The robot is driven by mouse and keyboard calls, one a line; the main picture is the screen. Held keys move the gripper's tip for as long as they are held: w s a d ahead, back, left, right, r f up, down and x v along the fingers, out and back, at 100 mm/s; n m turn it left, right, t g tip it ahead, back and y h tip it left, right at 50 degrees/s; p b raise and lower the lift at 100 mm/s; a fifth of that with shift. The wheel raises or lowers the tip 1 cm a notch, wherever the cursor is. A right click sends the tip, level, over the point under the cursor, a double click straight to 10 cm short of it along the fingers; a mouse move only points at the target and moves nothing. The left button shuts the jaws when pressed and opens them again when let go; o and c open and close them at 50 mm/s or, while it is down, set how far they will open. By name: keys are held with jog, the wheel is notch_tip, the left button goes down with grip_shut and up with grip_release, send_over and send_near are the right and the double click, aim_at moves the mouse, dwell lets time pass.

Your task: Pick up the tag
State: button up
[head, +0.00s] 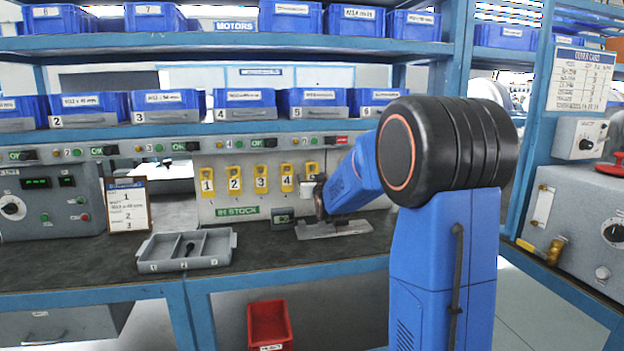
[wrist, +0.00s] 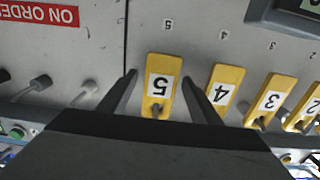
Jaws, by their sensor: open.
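Several yellow numbered tags hang on hooks on the grey panel. The tag numbered 5 (wrist: 159,86) is upside down in the wrist view, between the two dark fingers of my gripper (wrist: 160,78). The fingers are open, with a gap on each side of the tag. Tag 4 (wrist: 222,88) and tag 3 (wrist: 270,100) hang beside it, outside the fingers. In the head view, tag 1 (head: 207,181), tag 2 (head: 234,179), tag 3 (head: 261,179) and tag 4 (head: 287,178) are clear. Tag 5 (head: 312,170) is partly hidden there.
A grey compartment tray (head: 215,260) with a small dark item lies on the bench (head: 75,270). A framed card (head: 128,207) stands left. A red ON ORDER label (wrist: 45,14) is on the panel. Blue bins (head: 245,105) line the shelf above. A red bin (head: 268,325) is below.

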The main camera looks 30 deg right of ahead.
jog(key=shift+w, duration=0.15)
jog(key=c, duration=1.1)
jog(key=shift+c, duration=0.2)
jog(key=shift+r, duration=0.35)
jog(key=v, duration=1.8)
jog(key=shift+r, duration=0.25)
jog(key=shift+d+r, duration=0.1)
jog(key=shift+r, duration=0.15)
